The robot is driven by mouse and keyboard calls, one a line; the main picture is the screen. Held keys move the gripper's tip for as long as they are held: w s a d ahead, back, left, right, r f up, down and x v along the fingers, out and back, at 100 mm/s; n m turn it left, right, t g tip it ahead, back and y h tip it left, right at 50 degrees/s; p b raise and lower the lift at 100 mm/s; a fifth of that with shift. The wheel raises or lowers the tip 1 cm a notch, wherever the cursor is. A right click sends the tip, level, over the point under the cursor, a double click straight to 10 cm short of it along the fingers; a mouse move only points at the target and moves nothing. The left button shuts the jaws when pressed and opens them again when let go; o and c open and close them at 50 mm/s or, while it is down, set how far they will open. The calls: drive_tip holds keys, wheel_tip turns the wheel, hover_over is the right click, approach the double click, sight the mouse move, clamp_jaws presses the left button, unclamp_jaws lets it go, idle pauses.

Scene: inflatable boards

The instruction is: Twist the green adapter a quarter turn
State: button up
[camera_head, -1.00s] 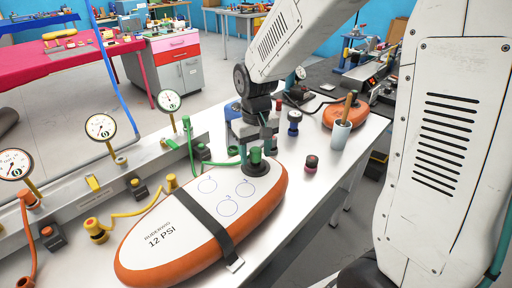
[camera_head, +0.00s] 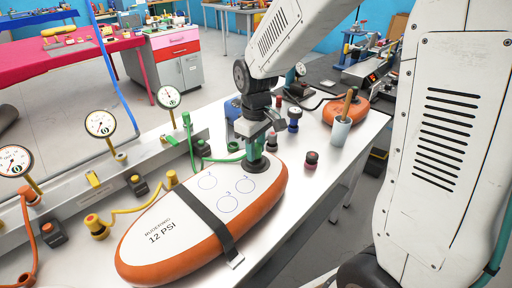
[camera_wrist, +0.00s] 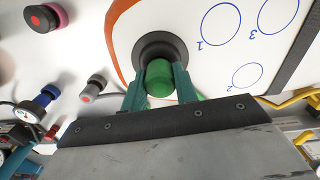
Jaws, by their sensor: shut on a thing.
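The green adapter (camera_wrist: 160,78) sits at the black round valve (camera_wrist: 158,48) on the end of the orange-edged white inflatable board (camera_head: 170,222). My gripper (camera_wrist: 161,90) has its two teal fingers on either side of the adapter and is shut on it. In the head view my gripper (camera_head: 256,150) stands over the far end of the board, and its fingers mostly hide the adapter. A green hose (camera_head: 222,158) runs to that spot from the left. How far the adapter is turned cannot be told.
Several gauges (camera_head: 100,124) and hose fittings line the rail at left. A dark red-topped cap (camera_head: 311,160) and a white cup with a brush (camera_head: 341,130) stand right of the board. A black strap (camera_head: 205,212) crosses the board. Another orange board (camera_head: 352,108) lies behind.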

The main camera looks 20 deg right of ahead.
sight(256, 146)
drive_tip(key=n, duration=0.4)
drive_tip(key=shift+n, duration=0.3)
drive_tip(key=n, duration=0.5)
drive_tip(key=shift+s, duration=0.1)
idle(0.4)
drive_tip(key=shift+r, duration=1.75)
